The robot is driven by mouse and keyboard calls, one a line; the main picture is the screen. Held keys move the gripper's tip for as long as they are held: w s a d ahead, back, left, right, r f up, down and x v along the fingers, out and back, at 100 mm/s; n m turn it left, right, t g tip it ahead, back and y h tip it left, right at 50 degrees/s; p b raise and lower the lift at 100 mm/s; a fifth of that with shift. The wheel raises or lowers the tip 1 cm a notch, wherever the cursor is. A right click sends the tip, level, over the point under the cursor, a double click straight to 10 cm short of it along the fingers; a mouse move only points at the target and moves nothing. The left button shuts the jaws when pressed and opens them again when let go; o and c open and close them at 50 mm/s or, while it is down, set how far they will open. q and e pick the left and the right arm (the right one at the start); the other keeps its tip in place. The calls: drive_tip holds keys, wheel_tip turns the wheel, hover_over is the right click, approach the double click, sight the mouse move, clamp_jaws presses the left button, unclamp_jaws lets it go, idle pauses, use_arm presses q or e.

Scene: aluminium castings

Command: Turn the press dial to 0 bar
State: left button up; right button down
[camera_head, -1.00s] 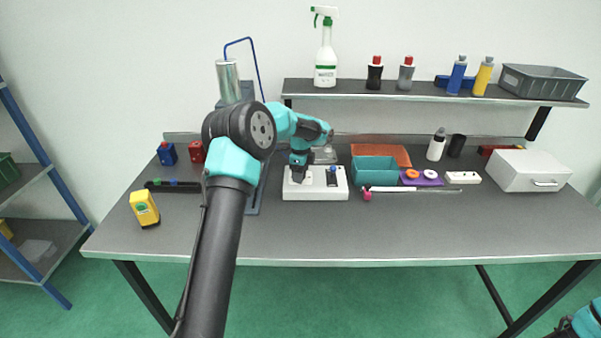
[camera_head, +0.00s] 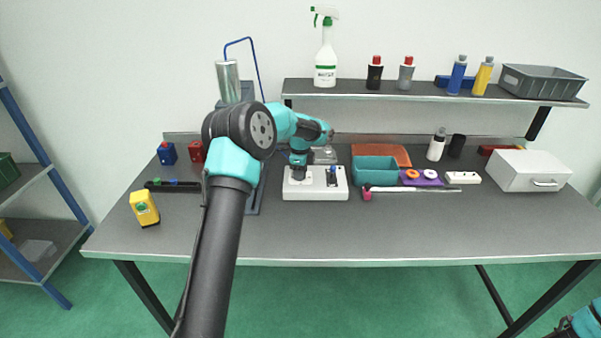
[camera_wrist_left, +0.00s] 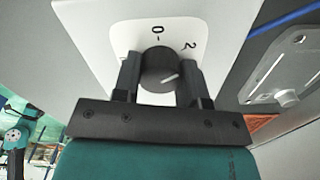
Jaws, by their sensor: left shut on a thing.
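The press control box (camera_head: 316,193) is a white block on the table with a dark panel and a blue knob (camera_head: 333,169) on its right half. My left gripper (camera_head: 299,175) reaches down onto the left part of the box. In the left wrist view my left gripper (camera_wrist_left: 160,85) is shut on the dark round dial (camera_wrist_left: 158,62), one finger on each side. The white face behind the dial carries the marks 0 and 2. A light pointer line on the dial points to the right and slightly up, away from the 0. My right gripper is out of view.
A teal bin (camera_head: 375,172) stands right of the box, with an orange tray (camera_head: 382,152) behind it. The press stand (camera_head: 253,200) is close on the left. The front of the table is clear.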

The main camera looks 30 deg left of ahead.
use_arm(q)
drive_tip(key=shift+n, duration=0.3)
drive_tip(key=n, duration=1.1)
idle(0.5)
drive_tip(key=o, duration=0.9)
wheel_tip(320, 180, up, 18)
drive_tip(key=shift+f, duration=0.25)
